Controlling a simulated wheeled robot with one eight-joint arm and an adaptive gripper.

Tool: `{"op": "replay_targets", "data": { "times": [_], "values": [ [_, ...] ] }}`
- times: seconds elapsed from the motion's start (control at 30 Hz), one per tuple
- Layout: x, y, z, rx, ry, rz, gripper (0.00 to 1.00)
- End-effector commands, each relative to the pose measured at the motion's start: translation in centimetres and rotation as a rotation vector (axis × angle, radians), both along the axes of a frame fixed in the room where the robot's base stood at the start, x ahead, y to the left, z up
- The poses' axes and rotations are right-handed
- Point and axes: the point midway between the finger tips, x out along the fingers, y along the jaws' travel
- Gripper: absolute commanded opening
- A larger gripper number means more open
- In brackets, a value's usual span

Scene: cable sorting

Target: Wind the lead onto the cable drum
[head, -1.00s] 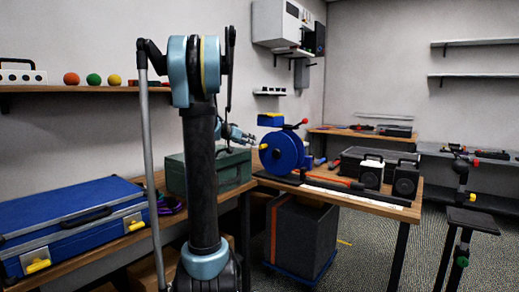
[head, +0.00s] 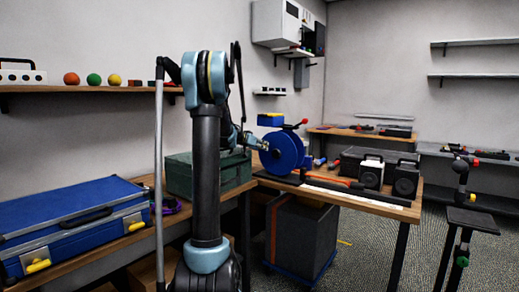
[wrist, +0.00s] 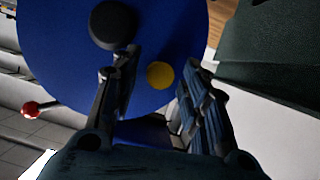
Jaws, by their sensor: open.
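The cable drum (head: 287,152) is a large blue disc standing upright on the bench in the head view. In the wrist view the drum (wrist: 70,65) fills much of the picture, with a dark round hub and a yellow knob (wrist: 160,75) on its face. My gripper (wrist: 152,78) is open, its two dark fingers on either side of the knob, which shows between them; I cannot tell whether they touch it. In the head view my gripper (head: 256,142) is at the drum's left side. A red-orange strip (head: 330,184) lies right of the drum; I cannot tell if it is the lead.
A green case (head: 208,175) stands left of the drum. A blue case (head: 70,220) lies on the left bench. A red-tipped lever (head: 302,122) sticks out at the drum's top.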

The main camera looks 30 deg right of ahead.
Motion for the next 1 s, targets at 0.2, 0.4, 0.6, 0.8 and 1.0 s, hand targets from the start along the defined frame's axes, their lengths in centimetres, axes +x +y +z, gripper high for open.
{"op": "replay_targets", "data": {
  "times": [0.2, 0.4, 0.6, 0.8, 1.0],
  "values": [
    [-0.01, 0.03, 0.01, 0.000, 0.000, 0.000, 0.25],
    [0.02, 0.04, 0.03, 0.000, 0.000, 0.001, 0.00],
    [0.06, 0.05, 0.06, 0.000, -0.002, 0.002, 0.00],
    [0.08, 0.06, 0.11, 0.002, -0.006, 0.002, 0.00],
    [0.06, 0.05, 0.19, 0.005, -0.014, 0.003, 0.00]
  ]
}}
